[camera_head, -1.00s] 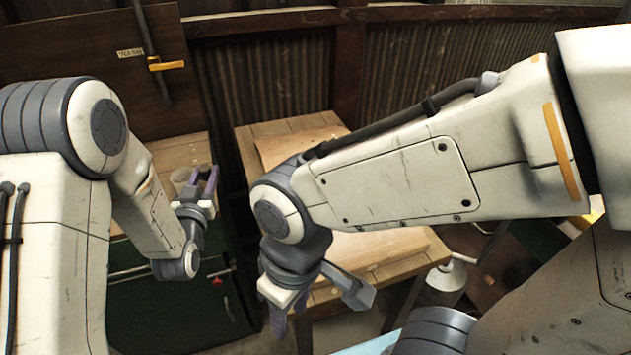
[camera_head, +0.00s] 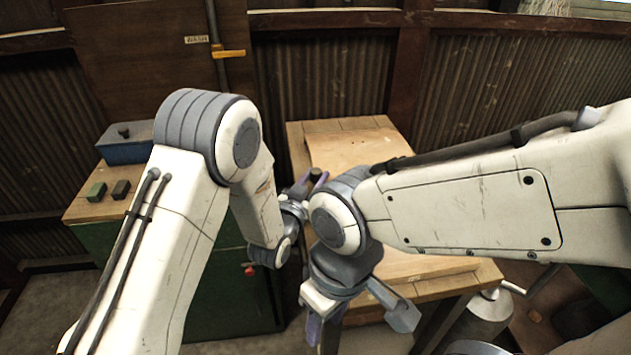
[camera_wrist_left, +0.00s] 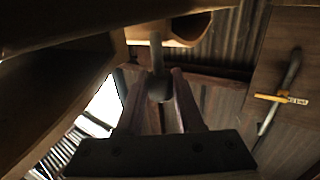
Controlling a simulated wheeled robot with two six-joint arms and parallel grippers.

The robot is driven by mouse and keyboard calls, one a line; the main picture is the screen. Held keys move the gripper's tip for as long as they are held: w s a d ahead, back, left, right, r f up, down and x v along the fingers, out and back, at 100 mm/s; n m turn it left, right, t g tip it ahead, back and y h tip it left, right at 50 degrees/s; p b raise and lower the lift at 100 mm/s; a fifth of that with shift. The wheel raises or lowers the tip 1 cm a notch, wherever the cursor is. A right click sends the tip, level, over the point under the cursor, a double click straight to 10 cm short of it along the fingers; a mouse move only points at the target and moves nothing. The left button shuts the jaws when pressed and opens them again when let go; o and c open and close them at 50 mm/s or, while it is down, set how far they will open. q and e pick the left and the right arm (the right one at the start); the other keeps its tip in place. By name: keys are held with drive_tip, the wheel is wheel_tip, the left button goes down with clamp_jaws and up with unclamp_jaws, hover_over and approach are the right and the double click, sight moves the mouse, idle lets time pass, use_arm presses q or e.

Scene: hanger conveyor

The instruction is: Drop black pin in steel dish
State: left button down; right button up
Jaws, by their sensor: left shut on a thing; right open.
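My left gripper (camera_head: 308,184) points up and away beside my right forearm, in front of the light wooden table. It is shut on the black pin (camera_head: 316,173), whose dark end shows at its fingertips. In the left wrist view the pin (camera_wrist_left: 160,88) sits between the two fingers, with a thinner greyish stem beyond it. My right gripper (camera_head: 324,332) hangs open and empty at the bottom middle, pointing down. I cannot make out the steel dish in either view now; my arms cover part of the benches.
A light wooden table (camera_head: 345,148) stands behind my right arm, its top partly hidden. On the left bench (camera_head: 84,209) are a blue bin (camera_head: 122,152), a green block (camera_head: 96,191) and a dark block (camera_head: 121,189). A metal can (camera_head: 484,318) stands lower right.

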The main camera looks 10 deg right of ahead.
use_arm(q)
drive_tip(key=shift+f, duration=0.55)
drive_tip(key=shift+f, duration=0.1)
drive_tip(key=shift+f+b, duration=0.15)
drive_tip(key=shift+b, duration=0.15)
drive_tip(key=c, duration=0.5)
unclamp_jaws()
drive_tip(key=shift+c, duration=0.2)
